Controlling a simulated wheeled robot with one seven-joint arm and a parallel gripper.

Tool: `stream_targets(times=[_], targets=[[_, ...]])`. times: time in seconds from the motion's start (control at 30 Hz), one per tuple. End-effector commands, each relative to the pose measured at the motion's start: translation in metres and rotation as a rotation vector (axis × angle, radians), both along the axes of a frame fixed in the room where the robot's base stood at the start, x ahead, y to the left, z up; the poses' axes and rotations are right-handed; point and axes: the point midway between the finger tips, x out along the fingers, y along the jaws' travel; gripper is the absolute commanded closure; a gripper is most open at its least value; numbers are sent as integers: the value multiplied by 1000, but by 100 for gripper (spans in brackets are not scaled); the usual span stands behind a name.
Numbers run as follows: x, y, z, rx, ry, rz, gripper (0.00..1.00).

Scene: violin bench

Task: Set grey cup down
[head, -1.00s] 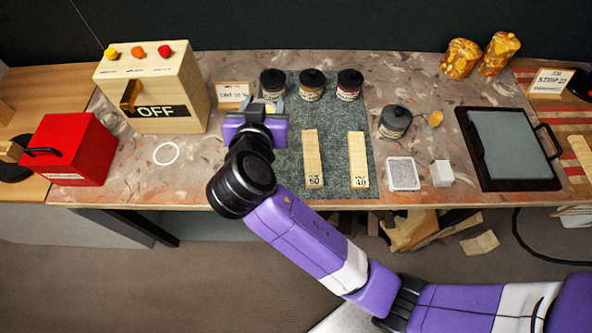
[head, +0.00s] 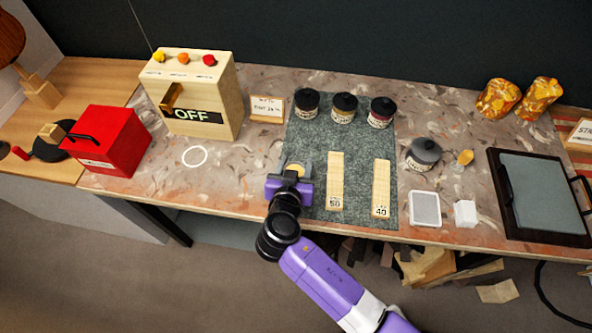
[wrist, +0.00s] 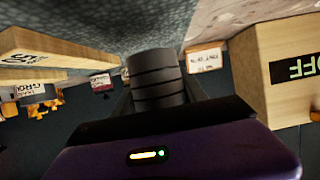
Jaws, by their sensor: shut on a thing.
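The grey cup (wrist: 157,82) shows in the wrist view as a dark grey, banded cylinder between my fingers. My gripper (wrist: 160,95) is shut on it. In the head view, my gripper (head: 293,173) is over the near left edge of the green-grey mat (head: 310,140). A small tan round surface with a grey rim, likely the cup's top (head: 294,169), shows just beyond it. My gripper hides most of the cup there, and I cannot tell whether its base touches the surface. A white ring (head: 185,159) is marked on the bare bench, left of my gripper.
Two wooden strips, marked 50 (head: 335,180) and 40 (head: 381,188), lie right of my gripper. Several black-lidded jars (head: 344,108) stand behind. The OFF box (head: 205,95) and red box (head: 115,140) stand left. The bench around the ring is clear.

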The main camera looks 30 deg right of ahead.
Motion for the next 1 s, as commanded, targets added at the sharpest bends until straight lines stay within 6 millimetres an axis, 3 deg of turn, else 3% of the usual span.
stream_targets(times=[0.3,0.73,0.77,0.87,1.0], targets=[[0,0,-36,-2,2,1,100],[0,0,-41,-1,1,0,100],[0,0,-40,0,1,0,46],[0,0,-40,0,1,0,28],[0,0,-40,0,1,0,28]])
